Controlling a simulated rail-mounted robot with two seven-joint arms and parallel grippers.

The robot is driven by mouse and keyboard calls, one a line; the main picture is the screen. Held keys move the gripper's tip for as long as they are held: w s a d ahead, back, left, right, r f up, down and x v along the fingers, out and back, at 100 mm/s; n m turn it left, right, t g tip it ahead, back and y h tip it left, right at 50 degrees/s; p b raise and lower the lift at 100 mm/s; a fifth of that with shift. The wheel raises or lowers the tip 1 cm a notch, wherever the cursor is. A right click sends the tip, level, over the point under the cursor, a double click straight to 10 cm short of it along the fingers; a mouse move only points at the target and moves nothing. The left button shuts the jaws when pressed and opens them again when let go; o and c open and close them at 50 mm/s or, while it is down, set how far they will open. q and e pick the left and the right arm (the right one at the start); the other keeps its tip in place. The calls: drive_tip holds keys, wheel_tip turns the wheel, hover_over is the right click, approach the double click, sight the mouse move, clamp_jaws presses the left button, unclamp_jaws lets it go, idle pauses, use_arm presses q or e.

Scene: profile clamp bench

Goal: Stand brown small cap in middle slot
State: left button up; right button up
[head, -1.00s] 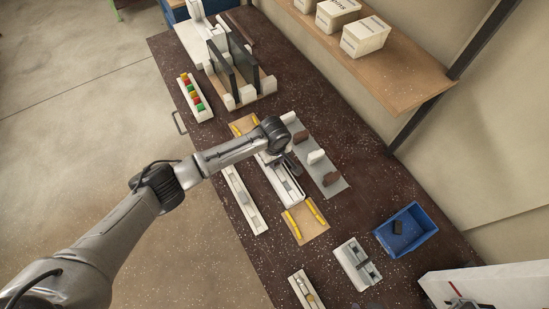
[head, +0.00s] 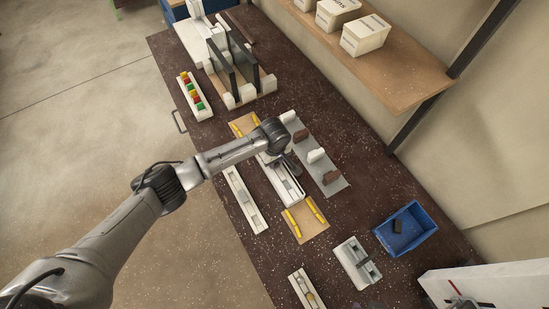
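A grey mat (head: 337,188) right of the bench's middle carries a row of brown and white caps. One brown cap (head: 300,136) stands near its far part and another brown cap (head: 330,178) near its near end; I cannot tell which is the small one. White caps (head: 316,156) stand between and beyond them. A long white clamp fixture (head: 288,187) lies left of the mat, its far part hidden under my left arm; its slots are too small to make out. My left gripper (head: 287,163) hangs over the fixture beside the mat, fingers unclear. My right gripper is not in view.
Wooden boards with yellow strips (head: 305,220) lie at the fixture's ends. A narrow white rail (head: 245,200) lies left. A blue bin (head: 408,228) holds a dark piece. A white fixture (head: 356,262) stands near it. Dark upright panels (head: 243,62) stand at the far end.

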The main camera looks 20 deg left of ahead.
use_arm(q)
drive_tip(key=o, duration=1)
drive_tip(key=shift+r+p, duration=0.45)
drive_tip(key=shift+p, duration=0.15)
wheel_tip(320, 180, up, 5)
drive_tip(key=p, duration=0.5)
drive_tip(key=shift+f+p, duration=0.2)
drive_tip(key=shift+p, duration=0.1)
drive_tip(key=shift+r+p, duration=1.2)
drive_tip(key=shift+p, duration=0.3)
